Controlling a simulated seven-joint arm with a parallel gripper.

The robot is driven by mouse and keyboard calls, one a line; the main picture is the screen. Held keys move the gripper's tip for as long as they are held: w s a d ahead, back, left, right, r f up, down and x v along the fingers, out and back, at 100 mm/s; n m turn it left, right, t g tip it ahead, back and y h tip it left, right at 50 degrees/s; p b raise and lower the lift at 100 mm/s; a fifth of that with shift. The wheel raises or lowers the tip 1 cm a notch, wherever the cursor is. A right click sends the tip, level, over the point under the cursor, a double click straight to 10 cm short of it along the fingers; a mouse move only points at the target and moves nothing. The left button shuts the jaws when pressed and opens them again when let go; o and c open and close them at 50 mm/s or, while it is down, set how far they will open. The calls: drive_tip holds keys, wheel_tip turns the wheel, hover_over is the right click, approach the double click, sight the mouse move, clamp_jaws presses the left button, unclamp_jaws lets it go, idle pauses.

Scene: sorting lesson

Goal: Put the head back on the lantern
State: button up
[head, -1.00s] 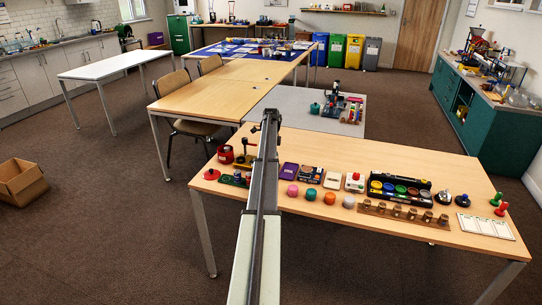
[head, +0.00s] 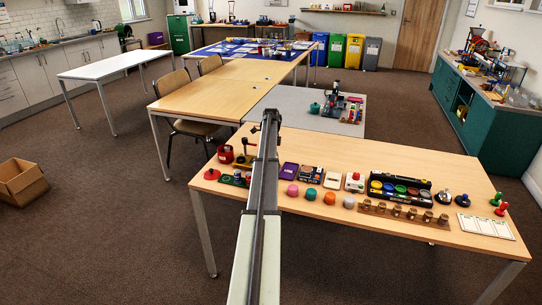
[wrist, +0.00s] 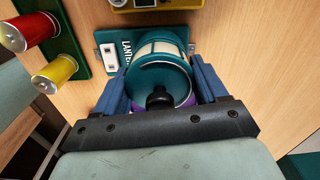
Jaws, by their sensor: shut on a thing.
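In the wrist view, my gripper (wrist: 162,84) has its two blue fingers on either side of a teal, round lantern head with a black knob (wrist: 158,72). It is shut on this head. Cream panels show at the head's far side. A teal base plate (wrist: 108,40) with white lettering starting "LANT" lies beside and partly under it on the table. Whether the head touches the plate or hangs just above it, I cannot tell. In the head view my arm hides the gripper and the lantern.
A green board (wrist: 65,45) with red and yellow spools stands left of the gripper. A yellow device (wrist: 150,5) is just beyond. In the head view, a purple block (head: 289,170), coloured knobs (head: 310,194) and a black tray (head: 399,193) fill the table to the right.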

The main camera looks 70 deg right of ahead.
drive_tip(key=shift+f, duration=0.1)
idle(0.7)
drive_tip(key=o, duration=1.1)
drive_tip(key=shift+r, duration=3.55)
drive_tip(key=shift+c, duration=0.3)
clamp_jaws()
drive_tip(key=shift+f, duration=0.45)
